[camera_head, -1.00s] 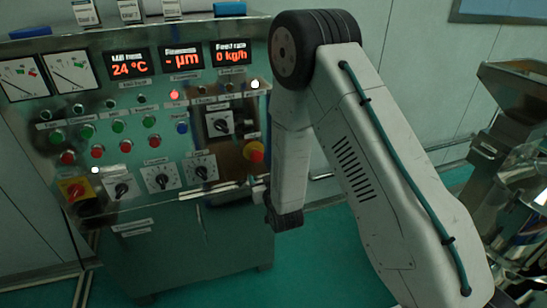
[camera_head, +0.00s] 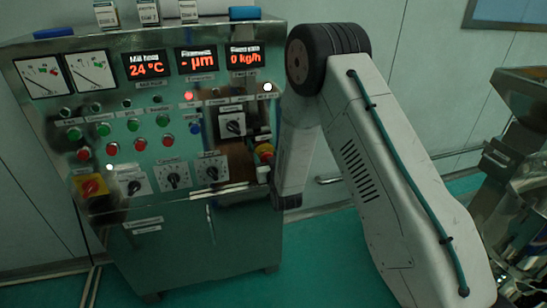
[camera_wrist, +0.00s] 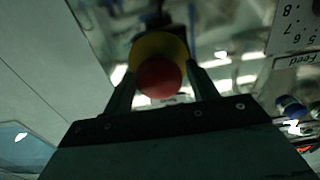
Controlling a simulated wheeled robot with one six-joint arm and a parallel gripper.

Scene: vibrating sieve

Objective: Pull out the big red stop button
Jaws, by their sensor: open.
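The big red stop button (camera_head: 265,150) with its yellow collar is at the right side of the control panel, partly hidden by my arm in the head view. In the wrist view the round red button (camera_wrist: 158,78) shows in front of its yellow collar (camera_wrist: 160,48). My gripper (camera_wrist: 161,70) is open, with one finger on each side of the button. I cannot tell whether the fingers touch it. In the head view my arm hides most of the gripper.
The steel control panel (camera_head: 225,174) carries several other buttons and dials close by. Another red knob on a yellow plate (camera_head: 90,187) is at its lower left. A metal machine (camera_head: 510,160) stands at the right. The green floor beside the panel is clear.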

